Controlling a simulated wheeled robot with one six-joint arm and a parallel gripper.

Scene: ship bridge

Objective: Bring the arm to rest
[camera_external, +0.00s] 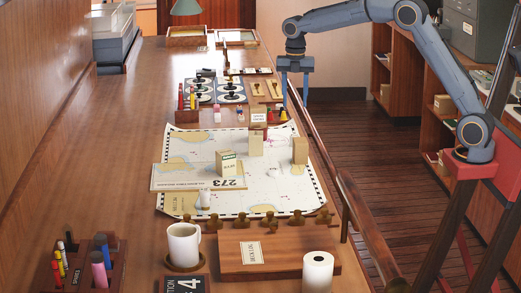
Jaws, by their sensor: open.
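My gripper (295,88) hangs pointing down at the right edge of the long wooden table (130,150), towards its far half. Its two fingers are apart with nothing between them. My blue-grey arm (425,50) reaches left from its red mount at the right, with the elbow raised high. The gripper is above and beyond the chart (280,185) and does not appear to touch anything. Its exact height over the table edge is hard to tell.
Small boxes (226,163) stand on the chart. A rail (325,160) runs along the table's right edge. A mug (184,243), a wooden log box (262,255) and a white roll (318,270) stand at the near end. Shelves (400,75) stand behind the arm.

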